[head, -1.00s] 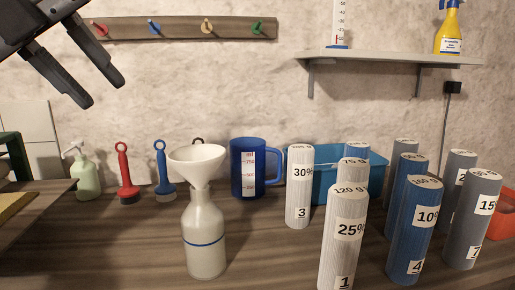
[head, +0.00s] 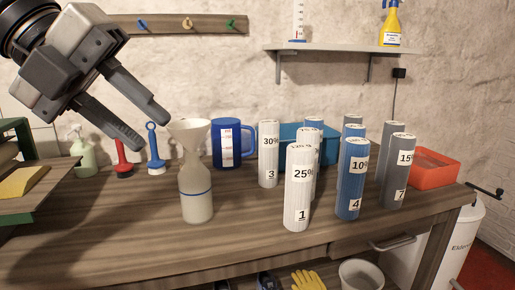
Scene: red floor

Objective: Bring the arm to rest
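My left gripper (head: 151,133) hangs in from the upper left in the head view, above the workbench (head: 130,239). Its two fingers are spread apart with nothing between them. The fingertips appear near the red-handled brush (head: 122,158) and the blue-handled brush (head: 154,150), partly covering the red one; I cannot tell the depth between them. My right gripper is not in view.
Several labelled cylinders, such as the white 25% one (head: 297,200), stand on the right half. A blue measuring jug (head: 229,148) and a red bin (head: 433,170) are also there. A shelf (head: 340,49) juts from the wall. The bench's front left is clear.

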